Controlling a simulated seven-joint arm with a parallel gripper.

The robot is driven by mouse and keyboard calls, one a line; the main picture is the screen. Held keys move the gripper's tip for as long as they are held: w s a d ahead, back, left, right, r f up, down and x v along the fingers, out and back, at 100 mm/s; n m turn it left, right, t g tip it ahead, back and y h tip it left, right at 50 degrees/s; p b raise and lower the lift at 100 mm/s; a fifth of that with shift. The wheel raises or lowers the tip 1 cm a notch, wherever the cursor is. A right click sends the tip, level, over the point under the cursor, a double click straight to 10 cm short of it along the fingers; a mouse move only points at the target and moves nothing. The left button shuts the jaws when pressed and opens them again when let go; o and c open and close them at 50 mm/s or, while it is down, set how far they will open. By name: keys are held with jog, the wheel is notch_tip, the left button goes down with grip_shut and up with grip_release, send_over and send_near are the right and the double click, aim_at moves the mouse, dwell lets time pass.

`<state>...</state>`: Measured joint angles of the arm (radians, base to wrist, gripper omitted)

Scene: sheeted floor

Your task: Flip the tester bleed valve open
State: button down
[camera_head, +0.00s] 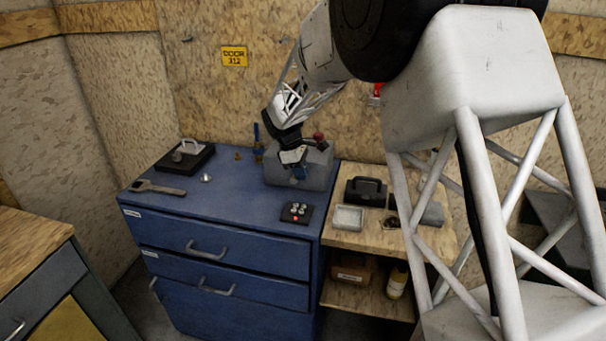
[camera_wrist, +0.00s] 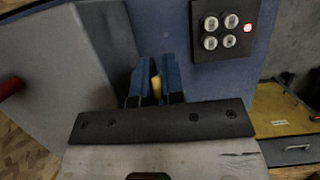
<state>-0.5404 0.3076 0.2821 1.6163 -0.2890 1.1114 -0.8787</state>
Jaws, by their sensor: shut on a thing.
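The tester looks to be the grey block (camera_head: 313,176) at the back right of the blue cabinet top; its grey side also shows in the wrist view (camera_wrist: 75,65). A red knob (camera_head: 318,137) stands on its top.
A black box with several round buttons and a red light (camera_head: 296,213) sits just in front. A wooden shelf (camera_head: 340,228) at right holds a clear tray (camera_head: 348,218) and a black case (camera_head: 366,190).

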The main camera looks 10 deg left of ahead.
jog(key=shift+a+r+h, duration=0.2)
jog(key=shift+a+h, duration=0.2)
jog(key=shift+h, duration=0.65)
jog(key=shift+a+r+h, duration=0.15)
jog(key=shift+a+h, duration=0.2)
jog(key=shift+h, duration=0.7)
jog(key=c, duration=1.2)
grip_release()
jog(key=shift+a+r, duration=0.1)
jog(key=shift+v, duration=3.75)
